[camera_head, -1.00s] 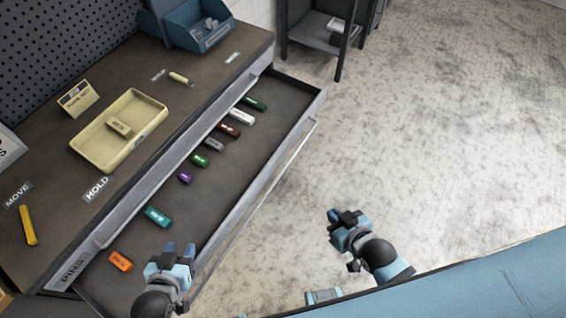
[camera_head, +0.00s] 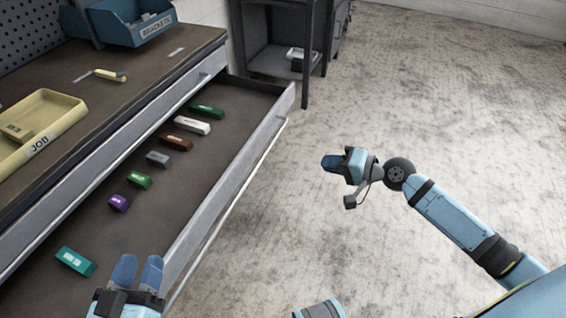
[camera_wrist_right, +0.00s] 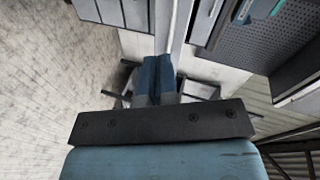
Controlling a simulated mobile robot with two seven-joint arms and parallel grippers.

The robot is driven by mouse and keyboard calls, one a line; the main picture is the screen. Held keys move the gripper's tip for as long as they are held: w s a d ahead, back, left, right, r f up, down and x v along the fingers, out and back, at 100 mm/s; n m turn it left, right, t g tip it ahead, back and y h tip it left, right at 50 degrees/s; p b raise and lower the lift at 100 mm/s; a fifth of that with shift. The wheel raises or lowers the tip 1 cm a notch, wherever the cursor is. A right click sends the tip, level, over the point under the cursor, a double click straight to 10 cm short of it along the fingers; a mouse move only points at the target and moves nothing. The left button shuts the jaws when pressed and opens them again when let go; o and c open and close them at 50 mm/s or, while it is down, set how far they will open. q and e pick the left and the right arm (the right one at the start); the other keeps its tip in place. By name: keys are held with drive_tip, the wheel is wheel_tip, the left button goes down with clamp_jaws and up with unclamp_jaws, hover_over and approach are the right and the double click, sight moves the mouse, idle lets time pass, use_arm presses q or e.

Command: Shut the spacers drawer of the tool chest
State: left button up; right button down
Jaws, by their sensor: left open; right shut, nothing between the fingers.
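A long grey drawer (camera_head: 240,160) of the tool chest stands pulled out below the worktop. Its name label does not show now, so I cannot tell which drawer it is. Inside lie several small coloured blocks, among them a teal one (camera_head: 75,261), a purple one (camera_head: 119,202) and a white one (camera_head: 192,126). My left gripper (camera_head: 138,268) is open and empty at the drawer's near end, over or beside its front; I cannot tell whether it touches. My right gripper (camera_head: 330,162) is shut and empty, out over the floor to the right of the drawer front. Its closed fingers show in the right wrist view (camera_wrist_right: 158,75).
The worktop (camera_head: 130,95) holds a yellow tray (camera_head: 62,118), a small yellow piece (camera_head: 110,75) and a blue bin (camera_head: 125,32). A dark shelf unit (camera_head: 275,62) stands beyond the drawer's far end. The floor (camera_head: 440,110) at right is clear.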

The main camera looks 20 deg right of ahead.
use_arm(q)
drive_tip(key=f+t+h+b, duration=0.1)
drive_tip(key=b, duration=0.4)
drive_tip(key=shift+s+d, duration=0.1)
drive_tip(key=shift+d, duration=0.3)
use_arm(e)
drive_tip(key=w+a+f+m+y, duration=0.1)
drive_tip(key=w+a+f+m, duration=0.1)
drive_tip(key=w+a, duration=0.5)
drive_tip(key=w, duration=0.6)
drive_tip(key=shift+a+y, duration=0.2)
drive_tip(key=shift+y, duration=0.2)
drive_tip(key=shift+w+f, duration=0.1)
drive_tip(key=shift+w, duration=0.05)
